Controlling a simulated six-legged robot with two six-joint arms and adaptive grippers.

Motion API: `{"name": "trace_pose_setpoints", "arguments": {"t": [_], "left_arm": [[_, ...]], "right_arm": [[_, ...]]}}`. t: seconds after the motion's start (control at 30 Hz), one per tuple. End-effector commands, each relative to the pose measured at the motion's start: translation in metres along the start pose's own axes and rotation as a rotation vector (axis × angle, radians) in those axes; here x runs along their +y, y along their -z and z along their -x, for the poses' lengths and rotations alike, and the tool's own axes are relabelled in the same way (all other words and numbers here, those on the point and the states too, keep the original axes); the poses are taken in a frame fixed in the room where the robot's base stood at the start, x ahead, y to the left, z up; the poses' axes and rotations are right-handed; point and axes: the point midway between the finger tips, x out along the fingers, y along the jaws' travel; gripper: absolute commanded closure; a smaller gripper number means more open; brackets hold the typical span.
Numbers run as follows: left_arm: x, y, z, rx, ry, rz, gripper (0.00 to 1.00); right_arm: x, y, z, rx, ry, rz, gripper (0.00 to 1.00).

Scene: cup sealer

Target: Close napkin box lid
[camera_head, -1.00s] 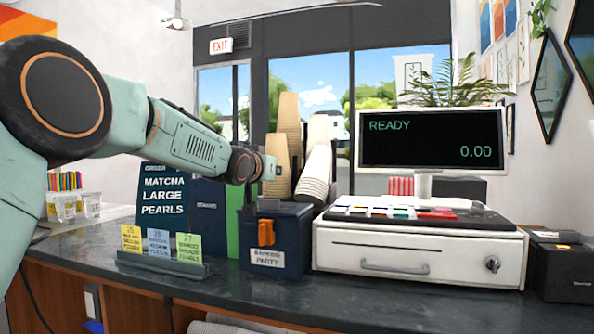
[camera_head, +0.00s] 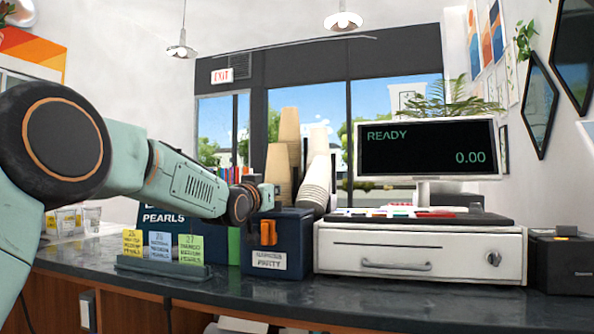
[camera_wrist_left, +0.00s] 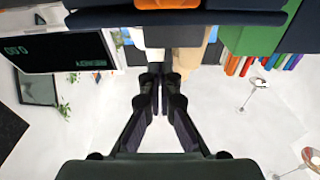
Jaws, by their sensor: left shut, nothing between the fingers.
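The napkin box (camera_head: 290,245) is a dark navy box on the counter, with an orange latch (camera_head: 268,232) and a white label on its front. Its lid (camera_head: 298,212) looks roughly level on top; I cannot tell whether it is fully seated. My left gripper (camera_head: 270,197) is just above the lid's front, and contact is unclear. In the left wrist view its fingers (camera_wrist_left: 160,82) are together with nothing between them, and the box's orange latch (camera_wrist_left: 153,3) shows at the top edge. My right gripper is out of view.
Stacked cups (camera_head: 285,155) stand behind the box. A white cash register (camera_head: 340,247) with a screen (camera_head: 425,150) is close on its right. A card holder (camera_head: 165,268) stands front left, with a dark sign behind. Bare counter (camera_head: 300,288) runs in front.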

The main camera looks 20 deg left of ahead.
Motion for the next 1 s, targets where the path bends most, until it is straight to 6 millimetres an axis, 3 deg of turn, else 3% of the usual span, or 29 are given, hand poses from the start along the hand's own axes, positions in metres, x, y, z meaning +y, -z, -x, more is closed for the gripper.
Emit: {"name": "trace_pose_setpoints", "arguments": {"t": [0.4, 1.0], "left_arm": [[-0.001, -0.021, 0.007, -0.003, 0.0, 0.001, 1.0], [-0.001, -0.027, 0.01, -0.016, 0.0, 0.002, 1.0]], "right_arm": [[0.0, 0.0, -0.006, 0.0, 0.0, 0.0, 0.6], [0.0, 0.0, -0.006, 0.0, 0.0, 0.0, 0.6]]}}
